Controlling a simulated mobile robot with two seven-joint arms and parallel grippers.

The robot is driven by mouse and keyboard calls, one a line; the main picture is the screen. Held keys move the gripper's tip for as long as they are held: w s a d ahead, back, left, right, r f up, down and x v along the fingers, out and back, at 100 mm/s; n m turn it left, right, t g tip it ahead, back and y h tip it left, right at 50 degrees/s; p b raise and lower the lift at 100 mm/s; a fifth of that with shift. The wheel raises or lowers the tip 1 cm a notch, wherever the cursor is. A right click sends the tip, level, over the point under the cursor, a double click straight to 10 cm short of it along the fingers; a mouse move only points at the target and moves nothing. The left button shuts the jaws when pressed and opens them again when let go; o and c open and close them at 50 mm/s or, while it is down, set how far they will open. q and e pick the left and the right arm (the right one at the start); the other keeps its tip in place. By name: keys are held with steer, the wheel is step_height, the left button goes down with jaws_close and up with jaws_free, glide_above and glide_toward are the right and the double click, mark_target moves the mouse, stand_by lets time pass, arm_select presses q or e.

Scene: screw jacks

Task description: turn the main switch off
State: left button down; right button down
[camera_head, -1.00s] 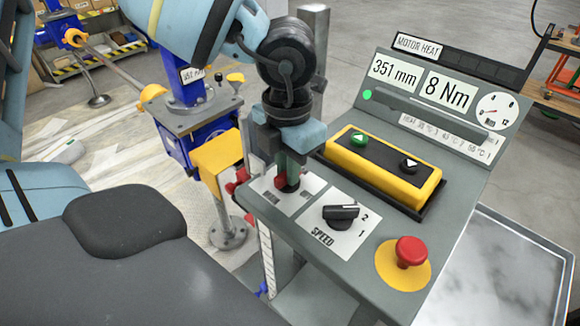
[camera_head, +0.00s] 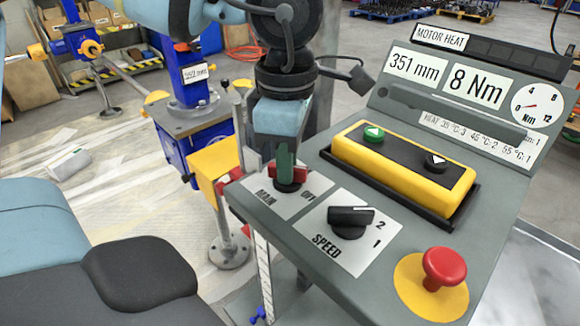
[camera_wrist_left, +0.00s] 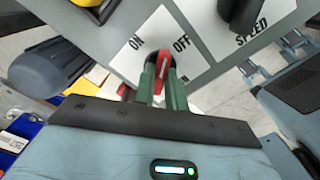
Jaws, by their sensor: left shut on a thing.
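The main switch (camera_head: 298,171) is a red handle on a dark round base, on a white plate at the near left corner of the grey control panel (camera_head: 393,258). My left gripper (camera_head: 285,165) points down onto it, its green fingers shut on the red handle. In the left wrist view, the switch (camera_wrist_left: 163,64) sits between the fingers (camera_wrist_left: 163,88). The white line on its handle points up the picture, between the ON and OFF marks and leaning slightly to the OFF side. In the head view the fingers hide part of the handle and the ON mark. My right gripper is not in view.
Close to the switch is the black speed knob (camera_head: 350,220). A blue screw jack (camera_head: 188,125) with a yellow part stands left of the panel.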

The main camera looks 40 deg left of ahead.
arm_select(q)
steer(key=m+b, duration=0.1)
steer(key=m, duration=0.1)
steer(key=shift+m, duration=0.4)
steer(key=shift+m+b, duration=0.35)
steer(key=shift+m, duration=1.55)
steer(key=c, duration=1.4)
jaws_free()
steer(key=shift+c, duration=0.2)
step_height(320, 180, up, 6)
steer(key=shift+r, duration=0.95)
